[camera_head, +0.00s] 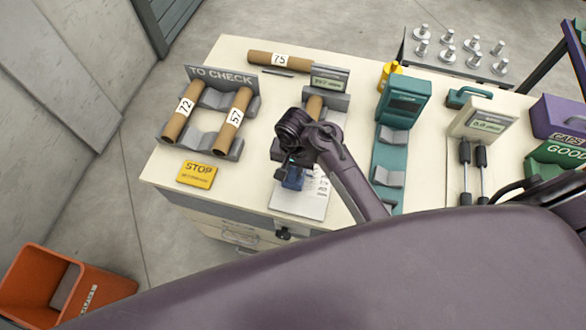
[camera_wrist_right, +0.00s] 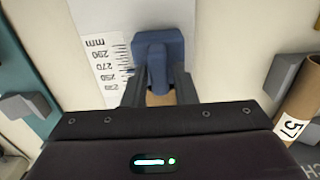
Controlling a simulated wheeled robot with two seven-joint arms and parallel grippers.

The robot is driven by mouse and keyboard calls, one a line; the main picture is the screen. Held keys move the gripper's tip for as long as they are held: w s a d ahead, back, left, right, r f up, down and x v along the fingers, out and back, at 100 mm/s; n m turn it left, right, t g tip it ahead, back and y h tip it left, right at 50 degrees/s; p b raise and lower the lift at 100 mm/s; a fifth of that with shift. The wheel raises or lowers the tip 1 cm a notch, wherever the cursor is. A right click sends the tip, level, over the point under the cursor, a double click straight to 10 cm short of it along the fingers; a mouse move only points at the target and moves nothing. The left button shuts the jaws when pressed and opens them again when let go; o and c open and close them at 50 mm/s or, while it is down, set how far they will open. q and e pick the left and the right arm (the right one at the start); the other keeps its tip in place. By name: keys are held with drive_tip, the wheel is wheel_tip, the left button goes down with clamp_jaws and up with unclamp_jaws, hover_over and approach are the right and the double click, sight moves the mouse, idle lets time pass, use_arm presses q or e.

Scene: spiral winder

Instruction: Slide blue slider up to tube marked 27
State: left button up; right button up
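The blue slider (camera_head: 293,178) sits on the white ruler plate (camera_head: 312,204) at the table's front edge. In the right wrist view its upright handle (camera_wrist_right: 157,70) stands between my fingers. My right gripper (camera_wrist_right: 160,88) is open, one finger on each side of the handle, with small gaps. In the head view my right gripper (camera_head: 286,168) is above the slider and partly covers it. A brown tube (camera_head: 314,107) lies in a holder behind my right wrist, partly hidden. No number 27 shows on it from here. My left gripper is not in view.
Tubes 72 (camera_head: 179,113) and 57 (camera_head: 233,116) rest in the TO CHECK rack (camera_head: 205,141). Tube 75 (camera_head: 280,61) lies at the back. A teal device (camera_head: 404,100) stands right of my arm. A yellow STOP sign (camera_head: 197,174) is at front left.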

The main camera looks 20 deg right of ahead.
sight(294, 169)
drive_tip(key=shift+o, duration=1.1)
wheel_tip(294, 169, up, 8)
drive_tip(key=shift+f+b, duration=0.15)
drive_tip(key=shift+b, duration=0.65)
drive_tip(key=shift+s, duration=0.1)
